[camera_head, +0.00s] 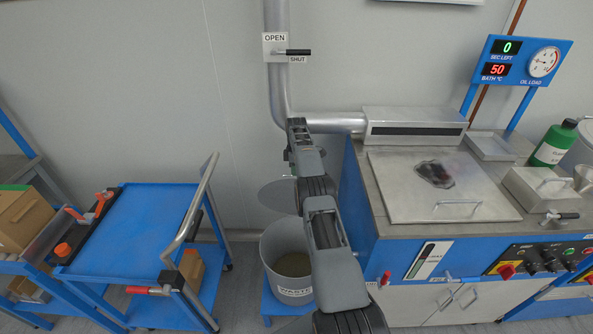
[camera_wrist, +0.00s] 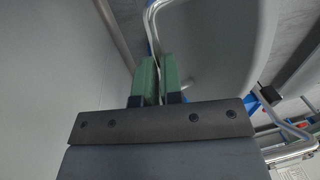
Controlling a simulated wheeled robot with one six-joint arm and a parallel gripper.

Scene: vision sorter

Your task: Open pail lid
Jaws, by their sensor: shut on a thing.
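The waste pail (camera_head: 288,290), a light grey bucket labelled WASTE, stands on a low blue stand left of the bath cabinet. Its mouth is uncovered and dark contents show inside. The round grey lid (camera_head: 275,196) is above the pail, partly hidden behind my arm. In the wrist view, a large grey surface with a curved edge, apparently the lid (camera_wrist: 215,45), fills the upper middle. My gripper (camera_wrist: 158,80) has green fingertips close together, shut on a thin metal part that appears to be the lid's handle. The head view does not show the fingertips clearly, as my arm covers them.
A blue trolley (camera_head: 142,225) with a metal push handle stands left of the pail. The bath cabinet (camera_head: 395,265) with a flat metal cover (camera_head: 400,200) stands close on the right. A pipe (camera_head: 275,70) runs down the wall behind.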

